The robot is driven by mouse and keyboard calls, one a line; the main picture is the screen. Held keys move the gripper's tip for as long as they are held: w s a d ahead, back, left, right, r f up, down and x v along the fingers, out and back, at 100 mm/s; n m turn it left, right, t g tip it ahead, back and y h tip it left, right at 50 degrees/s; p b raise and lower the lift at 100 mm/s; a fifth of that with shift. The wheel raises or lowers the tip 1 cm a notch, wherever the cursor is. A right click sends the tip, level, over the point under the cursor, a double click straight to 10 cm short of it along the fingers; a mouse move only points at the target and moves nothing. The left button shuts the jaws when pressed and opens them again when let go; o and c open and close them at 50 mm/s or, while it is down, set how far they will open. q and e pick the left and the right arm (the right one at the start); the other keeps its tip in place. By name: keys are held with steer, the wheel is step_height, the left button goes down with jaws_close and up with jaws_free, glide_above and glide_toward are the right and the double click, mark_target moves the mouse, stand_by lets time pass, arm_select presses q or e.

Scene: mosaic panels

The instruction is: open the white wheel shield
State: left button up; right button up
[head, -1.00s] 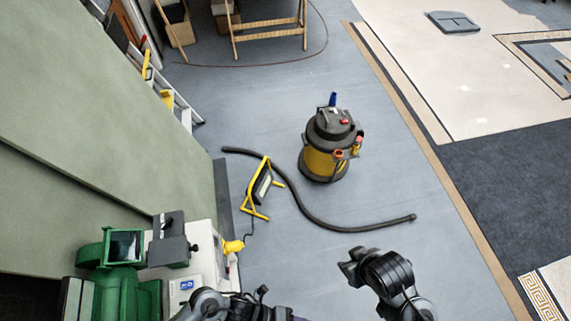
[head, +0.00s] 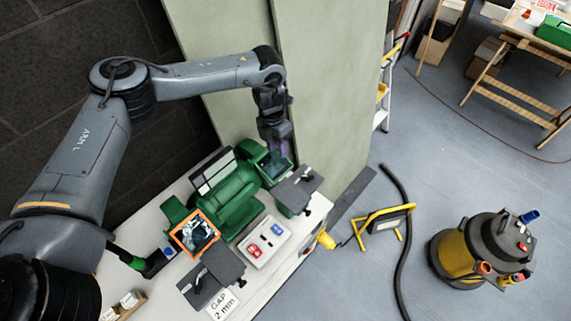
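A green bench grinder (head: 235,203) stands on a white bench at the lower middle. Its near eye shield (head: 195,232) has an orange frame with a dark, glossy pane. Its far eye shield (head: 263,158) has a green frame and is partly covered by my gripper. I cannot tell which shield belongs to the white wheel; the wheels are hidden. My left gripper (head: 279,152) points down at the far shield, touching or just above it. Its fingertips are too small and dark to tell open from shut. My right gripper is out of view.
Dark grey tool rests (head: 297,190) sit in front of the grinder, beside a red and blue switch box (head: 262,242). A "GAP 2 mm" card (head: 222,304) lies near. A green panel (head: 330,80) stands behind. A yellow work lamp (head: 385,222) and vacuum (head: 480,250) stand on the floor.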

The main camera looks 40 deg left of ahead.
mark_target(285, 168)
arm_select(q)
steer(key=f, duration=0.3)
steer(key=d+f+p, duration=0.1)
steer(key=f, duration=0.2)
steer(key=w+f+p, duration=0.1)
steer(key=f, duration=0.2)
steer(key=shift+d, duration=0.4)
steer(key=shift+c, duration=0.3)
jaws_close()
